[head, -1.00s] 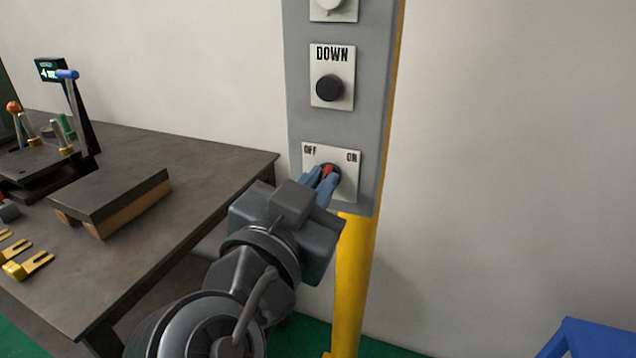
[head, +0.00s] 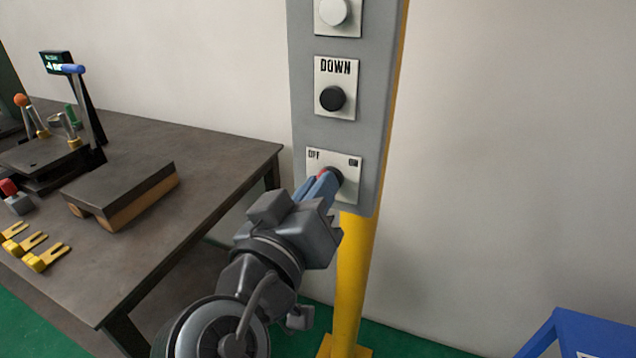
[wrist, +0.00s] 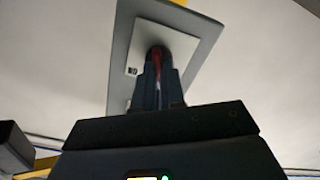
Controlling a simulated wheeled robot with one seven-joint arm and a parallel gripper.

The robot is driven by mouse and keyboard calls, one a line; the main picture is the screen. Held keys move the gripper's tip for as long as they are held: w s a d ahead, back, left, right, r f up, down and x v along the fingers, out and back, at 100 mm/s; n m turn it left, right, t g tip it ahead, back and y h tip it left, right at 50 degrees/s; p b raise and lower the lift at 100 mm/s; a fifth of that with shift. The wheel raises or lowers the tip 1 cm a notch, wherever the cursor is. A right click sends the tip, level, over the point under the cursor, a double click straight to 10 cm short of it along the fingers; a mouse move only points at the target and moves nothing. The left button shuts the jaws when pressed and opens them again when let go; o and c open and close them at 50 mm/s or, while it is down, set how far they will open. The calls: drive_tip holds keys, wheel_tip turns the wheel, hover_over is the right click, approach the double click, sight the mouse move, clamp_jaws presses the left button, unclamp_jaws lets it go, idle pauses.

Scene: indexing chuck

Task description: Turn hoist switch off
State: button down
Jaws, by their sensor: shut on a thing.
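The hoist switch (head: 336,177) is a dark round knob with a red part, on a white plate (head: 349,190) marked OFF at left and ON at right. The plate is at the bottom of the grey control panel (head: 374,120). My gripper (head: 326,181) is shut on the knob, its blue fingers covering much of it. The red part (head: 322,174) shows at the left of the fingertips, toward OFF. In the wrist view, the red part (wrist: 157,62) lies between the fingers in front of the plate (wrist: 178,45). The exact knob angle is partly hidden.
Above the switch are a black DOWN button (head: 332,98) and a white button (head: 333,11). A yellow post (head: 357,270) carries the panel. A dark workbench (head: 200,200) with fixtures stands at left, a blue stand (head: 590,330) at lower right.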

idle(0.4)
drive_tip(key=c, duration=1.2)
unclamp_jaws()
drive_tip(key=shift+b+v, duration=0.7)
drive_tip(key=shift+v, duration=3.25)
